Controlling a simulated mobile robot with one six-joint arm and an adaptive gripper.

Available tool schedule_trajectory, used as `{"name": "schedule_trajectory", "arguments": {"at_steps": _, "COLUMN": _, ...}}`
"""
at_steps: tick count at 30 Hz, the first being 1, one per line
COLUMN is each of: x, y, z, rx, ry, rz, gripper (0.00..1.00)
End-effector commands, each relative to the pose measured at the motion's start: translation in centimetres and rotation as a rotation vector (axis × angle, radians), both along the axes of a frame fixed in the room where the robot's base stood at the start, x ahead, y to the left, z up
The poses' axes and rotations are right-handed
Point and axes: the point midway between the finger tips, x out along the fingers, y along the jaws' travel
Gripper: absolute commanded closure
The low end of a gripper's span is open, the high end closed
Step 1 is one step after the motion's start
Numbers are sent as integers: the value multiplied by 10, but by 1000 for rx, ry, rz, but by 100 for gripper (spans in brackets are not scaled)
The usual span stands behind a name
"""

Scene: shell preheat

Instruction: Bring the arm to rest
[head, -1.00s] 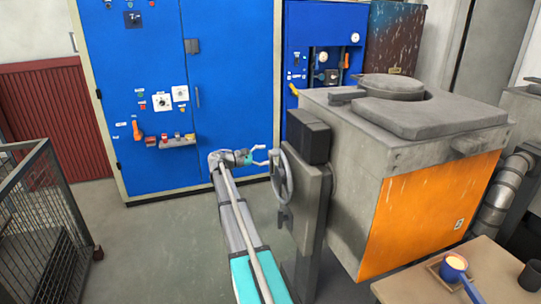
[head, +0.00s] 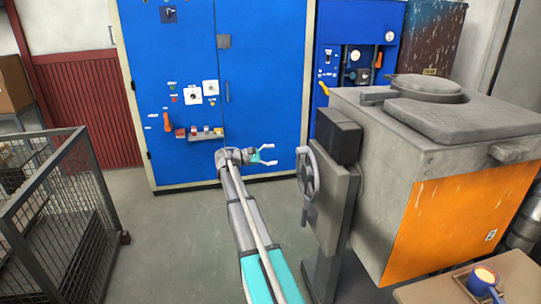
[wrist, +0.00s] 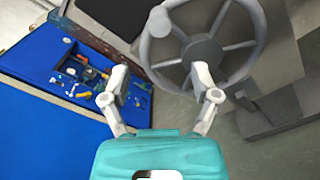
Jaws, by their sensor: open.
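My arm (head: 243,220) reaches out from the bottom of the head view toward the blue cabinet. My gripper (head: 271,154) is at its end, in front of the cabinet and left of the grey handwheel (head: 308,174). The jaws are open and empty, pointing right. In the wrist view my gripper (wrist: 165,82) shows with its two pale fingers spread. The handwheel (wrist: 208,50) is beyond the fingers there. In the head view a gap shows between the fingertips and the wheel.
The blue cabinet (head: 170,80) stands behind my gripper. The grey furnace (head: 385,145) with an orange front is at right. A wire-mesh cage (head: 60,210) is at left. A wooden table (head: 430,291) with a blue ladle (head: 484,278) is at lower right. Floor between cage and arm is clear.

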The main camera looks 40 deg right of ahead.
Motion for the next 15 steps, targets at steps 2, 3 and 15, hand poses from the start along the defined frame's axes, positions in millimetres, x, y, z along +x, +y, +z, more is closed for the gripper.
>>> {"name": "schedule_trajectory", "arguments": {"at_steps": 2, "x": 0, "y": 0, "z": 0, "rx": 0, "ry": 0, "rz": 0, "gripper": 22}}
{"name": "schedule_trajectory", "arguments": {"at_steps": 3, "x": 0, "y": 0, "z": 0, "rx": 0, "ry": 0, "rz": 0, "gripper": 22}}
{"name": "schedule_trajectory", "arguments": {"at_steps": 15, "x": -9, "y": 15, "z": -6, "rx": 45, "ry": -47, "rz": 15, "gripper": 22}}
